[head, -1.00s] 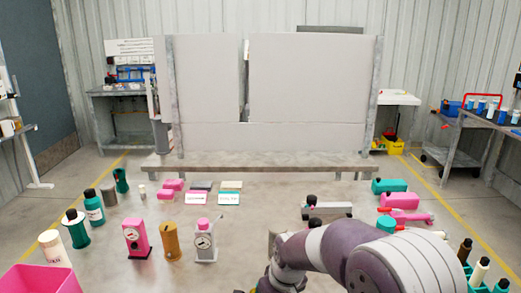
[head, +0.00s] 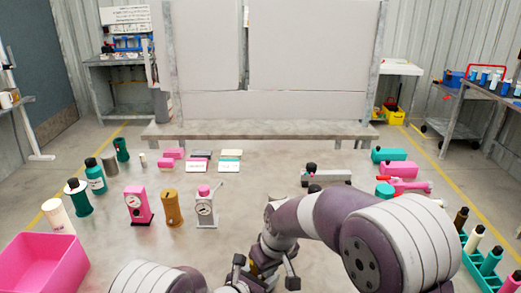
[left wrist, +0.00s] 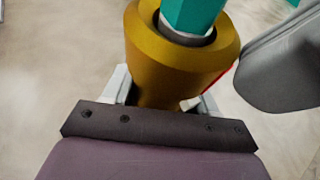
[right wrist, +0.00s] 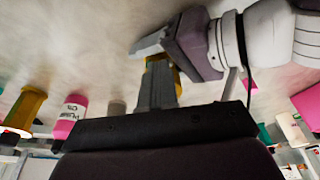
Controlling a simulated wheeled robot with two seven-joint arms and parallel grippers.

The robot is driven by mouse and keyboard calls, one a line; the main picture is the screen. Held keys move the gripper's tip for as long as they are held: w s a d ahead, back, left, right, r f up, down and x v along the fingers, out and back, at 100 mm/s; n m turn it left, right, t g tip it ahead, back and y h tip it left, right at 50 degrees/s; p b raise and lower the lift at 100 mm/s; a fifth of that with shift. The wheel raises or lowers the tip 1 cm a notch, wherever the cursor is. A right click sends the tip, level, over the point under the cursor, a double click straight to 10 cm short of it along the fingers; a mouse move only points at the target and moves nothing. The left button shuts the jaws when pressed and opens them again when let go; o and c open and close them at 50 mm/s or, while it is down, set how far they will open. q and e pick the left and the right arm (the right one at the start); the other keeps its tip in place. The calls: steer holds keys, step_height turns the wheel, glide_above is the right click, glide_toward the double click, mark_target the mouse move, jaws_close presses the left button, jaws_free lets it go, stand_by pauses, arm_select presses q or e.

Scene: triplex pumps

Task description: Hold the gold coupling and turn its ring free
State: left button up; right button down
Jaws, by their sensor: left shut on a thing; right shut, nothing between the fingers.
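The gold coupling (left wrist: 165,62) fills the middle of the left wrist view, with a wide rim and a teal hexagonal piece (left wrist: 192,14) in its top. My left gripper (left wrist: 162,98) is shut on its narrower body. A grey part of my right gripper (left wrist: 285,62) is close on the right of the rim; whether they touch is unclear. In the right wrist view my right gripper (right wrist: 158,82) is shut and empty, hiding most of the gold thing behind it. In the head view my right gripper (head: 264,272) is low at the centre, where the coupling is mostly hidden.
A pink bin (head: 42,262) stands at the near left of the table. A pink gauge unit (head: 138,206), a gold one (head: 172,208) and a grey one (head: 205,208) stand left of my grippers. Several bottles stand further left; teal and pink parts (head: 395,168) lie at the right.

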steer(key=shift+s+a, duration=0.1)
steer(key=shift+a, duration=0.3)
stand_by(0.3)
steer(key=w+v, duration=0.1)
steer(key=v, duration=0.4)
steer(key=shift+s+a+r, duration=0.2)
steer(key=shift+s+r, duration=0.2)
steer(key=shift+r, duration=0.15)
arm_select(q)
steer(key=o, duration=1.4)
